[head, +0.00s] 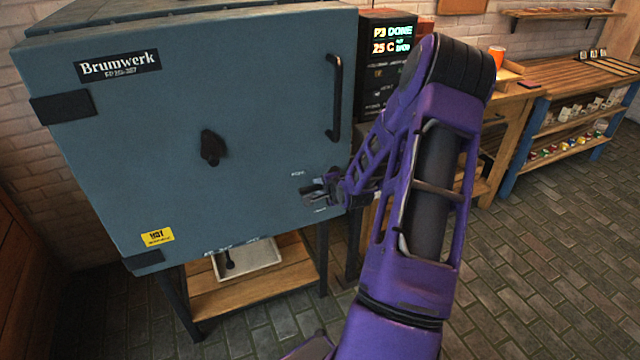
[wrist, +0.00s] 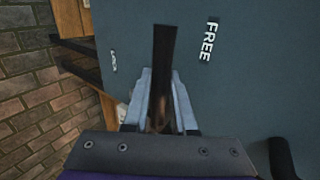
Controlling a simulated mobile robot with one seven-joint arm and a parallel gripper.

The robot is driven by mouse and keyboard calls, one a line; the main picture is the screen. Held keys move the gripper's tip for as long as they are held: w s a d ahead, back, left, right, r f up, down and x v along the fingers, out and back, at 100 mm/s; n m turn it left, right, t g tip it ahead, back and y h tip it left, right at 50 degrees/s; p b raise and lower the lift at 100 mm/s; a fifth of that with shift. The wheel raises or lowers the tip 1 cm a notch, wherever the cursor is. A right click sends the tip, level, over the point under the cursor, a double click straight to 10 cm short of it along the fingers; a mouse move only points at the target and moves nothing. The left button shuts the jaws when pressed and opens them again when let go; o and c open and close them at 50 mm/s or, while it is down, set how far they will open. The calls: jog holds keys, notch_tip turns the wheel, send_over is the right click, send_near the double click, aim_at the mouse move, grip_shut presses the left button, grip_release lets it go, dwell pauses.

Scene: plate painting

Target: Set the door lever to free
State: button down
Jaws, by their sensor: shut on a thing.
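The door lever (wrist: 164,48) is a dark bar on the blue-grey kiln door (head: 130,110). In the wrist view it stands between the white FREE label (wrist: 209,41) on the right and a smaller white label (wrist: 114,61) on the left, too small to read surely. The lever points at neither label. My gripper (wrist: 162,80) is shut on the lever, one finger on each side. In the head view my gripper (head: 314,193) is at the door's lower right, hiding most of the lever.
A vertical door handle (head: 335,98) is above my gripper. A dark knob (head: 211,148) sits mid-door. The controller display (head: 392,40) is right of the kiln. A white tray (head: 262,260) lies on the wooden shelf (head: 250,293) below. Open floor is at the right.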

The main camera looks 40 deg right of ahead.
jog(key=shift+w+r, duration=0.1)
dwell(0.3)
jog(key=c, duration=1)
grip_release()
jog(key=p+v, duration=0.3)
jog(key=v, duration=1.4)
jog(key=shift+s+r, duration=0.15)
jog(key=shift+s, duration=0.05)
